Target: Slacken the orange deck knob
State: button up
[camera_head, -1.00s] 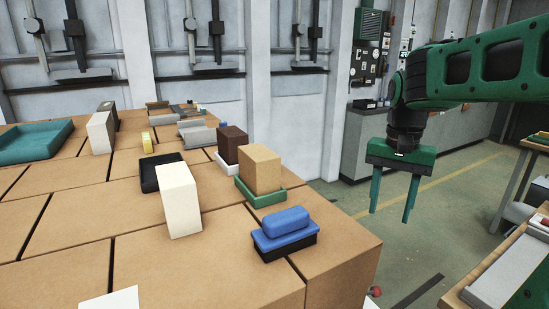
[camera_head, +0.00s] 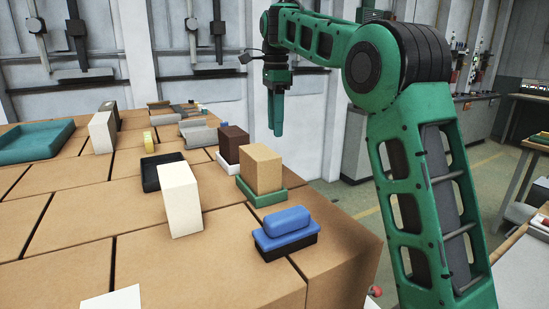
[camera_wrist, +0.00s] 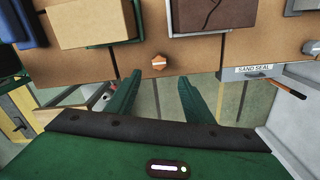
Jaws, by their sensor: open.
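The orange deck knob (camera_wrist: 159,62) shows in the wrist view, small and faceted with a pale bar across it, at the edge of the tan brick-patterned deck (camera_wrist: 195,55). I cannot make it out in the head view. My gripper (camera_wrist: 161,78) is open and empty. In the wrist view its two green fingers point toward the deck edge, with the knob between and just beyond the tips in the picture. I cannot tell the gap in depth. In the head view my gripper (camera_head: 276,132) hangs fingers down beyond the deck's far right side.
A tan block (camera_head: 261,168) in a green tray and a dark brown block (camera_head: 232,144) stand near that side. A blue-topped stamp-like thing (camera_head: 285,227) sits near the right corner. A "SAND SEAL" label (camera_wrist: 254,71) and an orange-handled lever (camera_wrist: 288,88) are right of the knob.

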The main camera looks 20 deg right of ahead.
notch_tip(320, 180, down, 10)
jog(key=shift+f, duration=0.15)
dwell(0.3)
jog(key=shift+c, duration=0.6)
jog(key=c, duration=0.9)
